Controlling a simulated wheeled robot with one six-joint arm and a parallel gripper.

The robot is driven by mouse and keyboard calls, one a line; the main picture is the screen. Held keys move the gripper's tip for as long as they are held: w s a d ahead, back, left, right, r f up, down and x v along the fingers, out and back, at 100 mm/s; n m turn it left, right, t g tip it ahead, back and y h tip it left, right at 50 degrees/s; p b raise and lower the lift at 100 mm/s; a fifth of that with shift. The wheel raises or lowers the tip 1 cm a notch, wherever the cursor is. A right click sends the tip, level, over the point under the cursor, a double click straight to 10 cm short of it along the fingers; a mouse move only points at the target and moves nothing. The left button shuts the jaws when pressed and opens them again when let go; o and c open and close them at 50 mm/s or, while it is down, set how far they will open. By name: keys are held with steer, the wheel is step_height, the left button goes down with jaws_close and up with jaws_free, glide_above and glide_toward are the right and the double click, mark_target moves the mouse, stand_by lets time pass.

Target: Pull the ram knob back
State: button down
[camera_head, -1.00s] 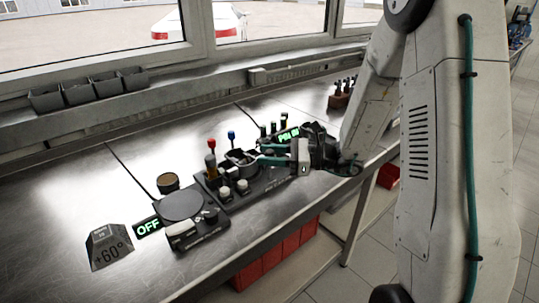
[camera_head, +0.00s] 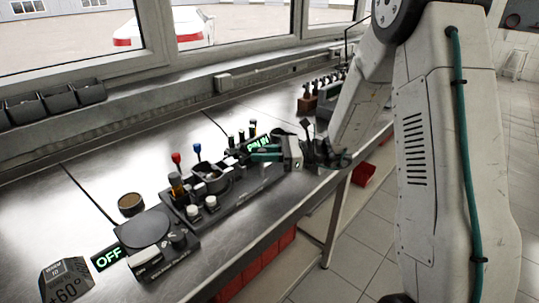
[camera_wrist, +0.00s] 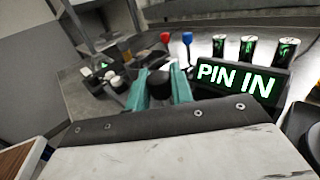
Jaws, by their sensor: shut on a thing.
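The ram knob (camera_wrist: 158,84) is a dark round knob between the teal fingers of my gripper (camera_wrist: 160,91) in the wrist view. My gripper is shut on it, with a finger on each side. In the head view my gripper (camera_head: 265,153) is at the right end of the black fixture (camera_head: 240,188), just below the green-lit "PIN IN" display (camera_head: 257,143). The knob cannot be made out there behind the fingers. The same display (camera_wrist: 238,82) is right of the fingers in the wrist view.
A red-topped lever (camera_head: 176,158) and a blue-topped lever (camera_head: 197,147) stand on the fixture left of my gripper. Several dark pins stand by the display. Bare metal bench (camera_head: 110,160) lies behind.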

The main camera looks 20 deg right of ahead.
steer(key=shift+w+d, duration=0.15)
steer(key=c, duration=1.3)
jaws_free()
steer(key=shift+d, duration=0.15)
steer(key=shift+o, duration=0.2)
steer(key=v, duration=0.7)
steer(key=shift+d, duration=0.25)
